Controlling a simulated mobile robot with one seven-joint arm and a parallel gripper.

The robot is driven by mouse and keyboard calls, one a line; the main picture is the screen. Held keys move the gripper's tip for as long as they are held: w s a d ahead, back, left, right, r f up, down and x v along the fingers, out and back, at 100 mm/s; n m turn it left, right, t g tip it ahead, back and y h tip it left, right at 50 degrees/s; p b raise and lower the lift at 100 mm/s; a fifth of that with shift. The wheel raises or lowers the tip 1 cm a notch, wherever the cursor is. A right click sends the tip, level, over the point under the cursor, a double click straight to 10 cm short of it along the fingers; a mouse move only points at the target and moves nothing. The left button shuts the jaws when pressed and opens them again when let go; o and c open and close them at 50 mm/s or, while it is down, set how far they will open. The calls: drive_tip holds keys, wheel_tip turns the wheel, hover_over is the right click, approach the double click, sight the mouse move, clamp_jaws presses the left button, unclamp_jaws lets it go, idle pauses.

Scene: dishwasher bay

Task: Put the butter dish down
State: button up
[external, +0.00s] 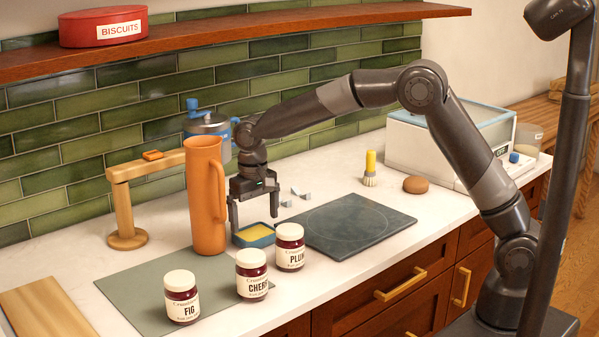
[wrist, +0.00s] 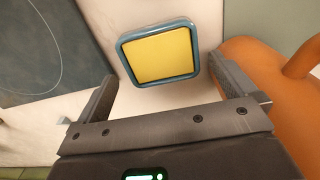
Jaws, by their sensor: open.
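The butter dish (external: 254,235) is a small blue square dish with yellow butter in it. It rests on the white counter between the orange pitcher and the dark hob plate. In the wrist view the butter dish (wrist: 160,54) lies just beyond my fingertips, with a strip of counter showing around it. My gripper (external: 253,216) points down just above and behind the dish. Its two fingers are spread apart and empty; in the wrist view my gripper (wrist: 166,82) shows a wide gap between them.
An orange pitcher (external: 205,200) stands close left of my gripper, and one finger is near it in the wrist view. Jars labelled fig (external: 182,300), cherry (external: 251,277) and plum (external: 290,250) stand in front. The dark hob plate (external: 350,224) lies right. A wooden stand (external: 122,205) is left.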

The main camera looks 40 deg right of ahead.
sight(255, 233)
wheel_tip(255, 233, up, 8)
drive_tip(key=s+d+r+t, duration=0.1)
drive_tip(key=s+d+r, duration=0.45)
drive_tip(key=d, duration=0.35)
drive_tip(key=s+d+r+t, duration=0.2)
drive_tip(key=s+d+r, duration=0.3)
drive_tip(key=d, duration=0.5)
drive_tip(key=s+d+f+t, duration=0.1)
drive_tip(key=s+d+f, duration=0.1)
drive_tip(key=s+d, duration=0.4)
drive_tip(key=s+d+f+t, duration=0.1)
drive_tip(key=s+d+f, duration=0.2)
drive_tip(key=s, duration=1.1)
drive_tip(key=d, duration=0.2)
drive_tip(key=shift+d+t, duration=0.3)
drive_tip(key=shift+d, duration=0.05)
drive_tip(key=shift+s+d+f, duration=0.15)
drive_tip(key=shift+s+f, duration=0.15)
drive_tip(key=shift+f, duration=0.05)
drive_tip(key=shift+c, duration=0.2)
drive_tip(key=shift+w, duration=0.1)
